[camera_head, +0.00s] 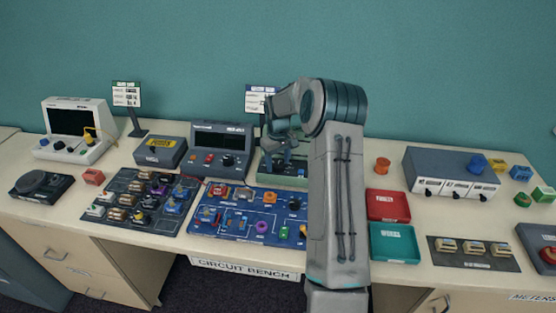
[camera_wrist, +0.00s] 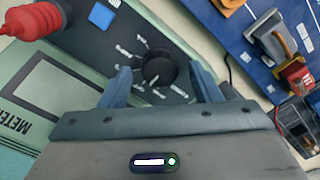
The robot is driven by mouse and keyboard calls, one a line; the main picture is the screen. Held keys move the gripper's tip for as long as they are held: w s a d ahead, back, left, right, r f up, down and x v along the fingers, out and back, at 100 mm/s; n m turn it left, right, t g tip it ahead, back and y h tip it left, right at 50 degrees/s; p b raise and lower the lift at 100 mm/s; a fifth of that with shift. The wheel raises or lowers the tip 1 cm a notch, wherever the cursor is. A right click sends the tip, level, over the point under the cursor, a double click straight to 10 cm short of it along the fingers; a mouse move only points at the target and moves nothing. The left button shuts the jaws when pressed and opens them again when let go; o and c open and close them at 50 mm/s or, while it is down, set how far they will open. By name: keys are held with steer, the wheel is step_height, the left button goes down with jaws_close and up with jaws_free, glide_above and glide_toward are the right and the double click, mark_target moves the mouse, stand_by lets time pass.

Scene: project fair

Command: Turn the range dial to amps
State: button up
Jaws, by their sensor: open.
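The green meter (camera_head: 283,180) stands on the bench, partly hidden behind my arm in the head view. In the wrist view its panel (camera_wrist: 75,45) shows a screen and the word METER. The black round range dial (camera_wrist: 158,67) has small white labels around it, too small to read; its pointer setting cannot be told. My gripper (camera_wrist: 160,80) is open, with one finger on each side of the dial. Contact with the dial cannot be told. In the head view my gripper (camera_head: 287,160) is over the meter, and the dial cannot be made out.
A red ribbed plug (camera_wrist: 45,18) and a blue button (camera_wrist: 102,15) sit on the meter near the dial. A blue circuit board (camera_head: 250,226) lies to the left in front. Red (camera_head: 388,219) and teal (camera_head: 394,258) trays lie to the right. A grey instrument (camera_head: 219,163) stands left of the meter.

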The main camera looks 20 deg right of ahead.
steer(key=shift+f, duration=0.15)
steer(key=c, duration=1)
